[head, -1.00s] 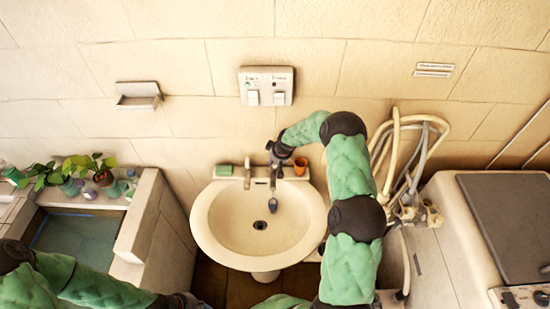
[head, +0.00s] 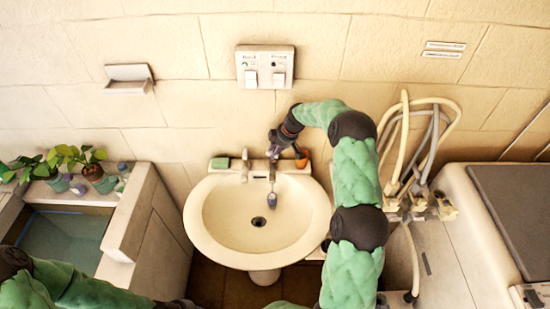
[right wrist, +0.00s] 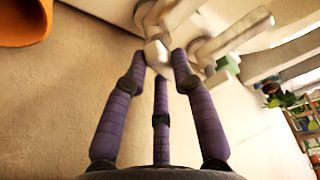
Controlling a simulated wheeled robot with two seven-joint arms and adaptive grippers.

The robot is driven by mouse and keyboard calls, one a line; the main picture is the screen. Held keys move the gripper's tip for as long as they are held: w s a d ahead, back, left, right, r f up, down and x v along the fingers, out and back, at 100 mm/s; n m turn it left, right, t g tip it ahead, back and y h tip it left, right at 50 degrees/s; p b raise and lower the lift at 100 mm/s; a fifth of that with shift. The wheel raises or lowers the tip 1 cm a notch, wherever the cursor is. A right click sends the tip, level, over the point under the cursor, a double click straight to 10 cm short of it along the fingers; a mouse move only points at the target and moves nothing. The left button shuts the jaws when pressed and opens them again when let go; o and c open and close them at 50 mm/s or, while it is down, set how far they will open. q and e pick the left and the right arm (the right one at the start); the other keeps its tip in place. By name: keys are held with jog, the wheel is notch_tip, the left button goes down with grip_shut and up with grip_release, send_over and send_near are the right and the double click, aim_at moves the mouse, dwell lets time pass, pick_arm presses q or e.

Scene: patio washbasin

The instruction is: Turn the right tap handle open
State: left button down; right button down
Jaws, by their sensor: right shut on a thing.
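The cream washbasin (head: 205,222) stands against the wall with its pale tap fittings along the back rim. The left tap handle (head: 245,160) is upright and free. My right gripper (head: 272,155) is at the right side of the back rim, largely covering the right tap handle there. In the right wrist view, its purple fingers (right wrist: 158,62) are closed around the rounded end of the pale right tap handle (right wrist: 157,50). A grey oblong piece (head: 271,199) shows below the gripper over the bowl; I cannot tell what it is. My left arm enters at bottom left, its gripper out of frame.
An orange cup (head: 301,158) stands close right of my right gripper, also in the right wrist view (right wrist: 25,22). A green soap block (head: 220,163) lies left of the taps. Hoses (head: 402,150) hang at the right. Potted plants (head: 95,172) stand by the left trough.

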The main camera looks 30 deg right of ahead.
jog(key=shift+f+n+g+b, duration=0.1)
jog(key=shift+n+g+b, duration=0.2)
jog(key=shift+n+b, duration=0.8)
jog(key=c, duration=1)
grip_release()
jog(key=shift+d, duration=0.1)
jog(key=v, duration=1.2)
jog(key=shift+w+d, duration=0.1)
jog(key=shift+d, duration=0.15)
